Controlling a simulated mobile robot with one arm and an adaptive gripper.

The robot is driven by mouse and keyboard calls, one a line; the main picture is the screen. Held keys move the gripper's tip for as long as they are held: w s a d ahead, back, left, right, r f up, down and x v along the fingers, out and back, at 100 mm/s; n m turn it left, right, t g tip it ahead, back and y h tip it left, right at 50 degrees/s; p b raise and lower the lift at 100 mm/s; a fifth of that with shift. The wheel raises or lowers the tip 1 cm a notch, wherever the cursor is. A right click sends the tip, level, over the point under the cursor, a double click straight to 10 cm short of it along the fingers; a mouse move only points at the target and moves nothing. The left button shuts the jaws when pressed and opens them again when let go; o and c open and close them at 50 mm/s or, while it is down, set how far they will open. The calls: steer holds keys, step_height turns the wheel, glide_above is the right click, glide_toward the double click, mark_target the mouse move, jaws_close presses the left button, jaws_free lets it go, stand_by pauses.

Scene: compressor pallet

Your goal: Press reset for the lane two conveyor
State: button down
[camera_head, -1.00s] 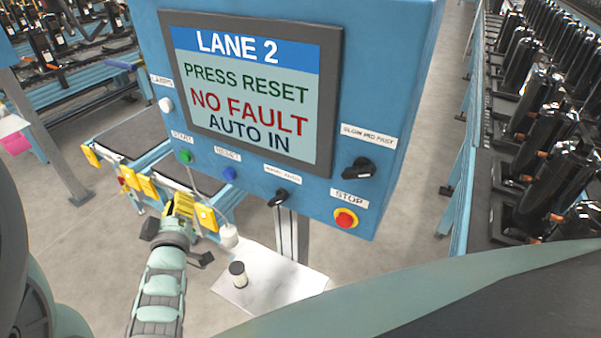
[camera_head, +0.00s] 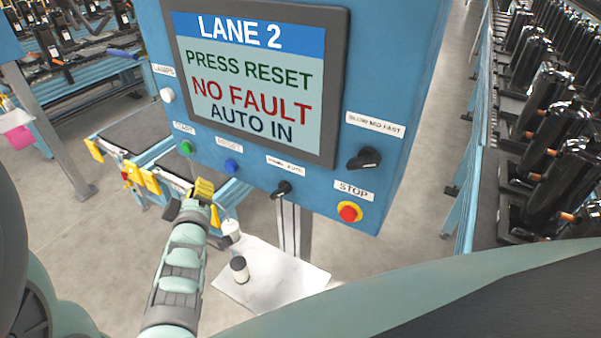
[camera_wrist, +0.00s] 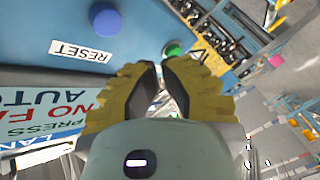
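The blue control panel (camera_head: 395,120) has a screen (camera_head: 250,85) reading LANE 2, PRESS RESET, NO FAULT, AUTO IN. The blue reset button (camera_head: 232,167) is on the lower panel, between the green start button (camera_head: 186,148) and a black selector knob (camera_head: 281,190). In the wrist view the blue button (camera_wrist: 105,18) sits upper left, above its RESET label (camera_wrist: 80,50). My gripper (camera_head: 203,187), with yellow fingers, is below and left of the blue button, apart from it. In the wrist view its fingertips (camera_wrist: 160,66) nearly meet, empty, below the green button (camera_wrist: 173,48).
A red stop button (camera_head: 349,212) and a speed knob (camera_head: 363,159) are to the right. A white lamp (camera_head: 167,95) is at the left. A small shelf (camera_head: 285,280) with small containers stands below. A conveyor (camera_head: 140,130) lies behind my gripper.

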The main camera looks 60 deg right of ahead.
mark_target(230, 167)
steer(key=d+b, duration=0.2)
steer(key=d, duration=0.2)
steer(key=shift+w+d, duration=0.15)
steer(key=shift+d, duration=0.25)
steer(key=c, duration=1.7)
jaws_free()
jaws_close()
steer(key=shift+w+d, duration=0.1)
steer(key=shift+d, duration=0.25)
